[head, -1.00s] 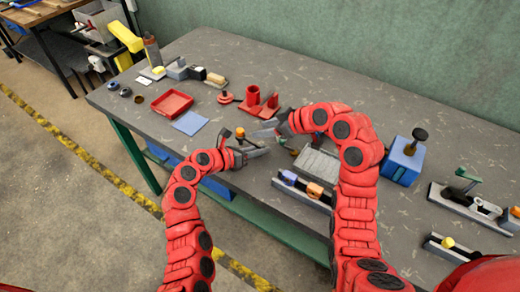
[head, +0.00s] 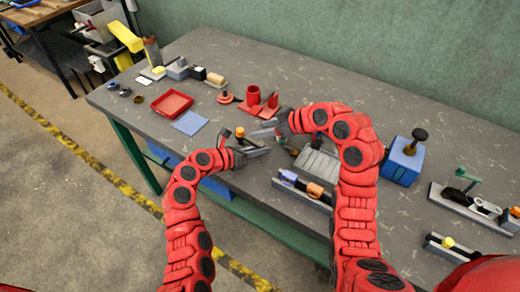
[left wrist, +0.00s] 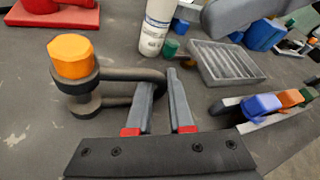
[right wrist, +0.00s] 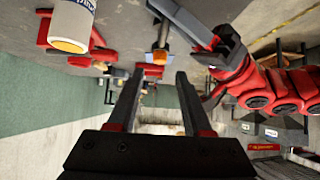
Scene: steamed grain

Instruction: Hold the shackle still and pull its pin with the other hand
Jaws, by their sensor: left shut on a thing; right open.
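The grey shackle (left wrist: 128,75) stands in the left wrist view with its thick orange pin head (left wrist: 72,56) up at the left. My left gripper (left wrist: 168,78) is shut on the shackle's curved bow, on the side away from the pin. In the head view the orange pin head (head: 240,131) shows just above my left gripper (head: 264,151). My right gripper (head: 264,132) is close by on the far side. In the right wrist view my right gripper (right wrist: 158,76) is open and empty, and the orange pin head (right wrist: 160,57) appears beyond the gap between its fingers, apparently untouched.
A white bottle (left wrist: 155,28) stands behind the shackle. A grey ribbed tray (head: 318,164) and a rack with purple and orange pieces (head: 303,187) lie to the right. Red stands (head: 253,97) are behind. The table's front edge is close to my left gripper.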

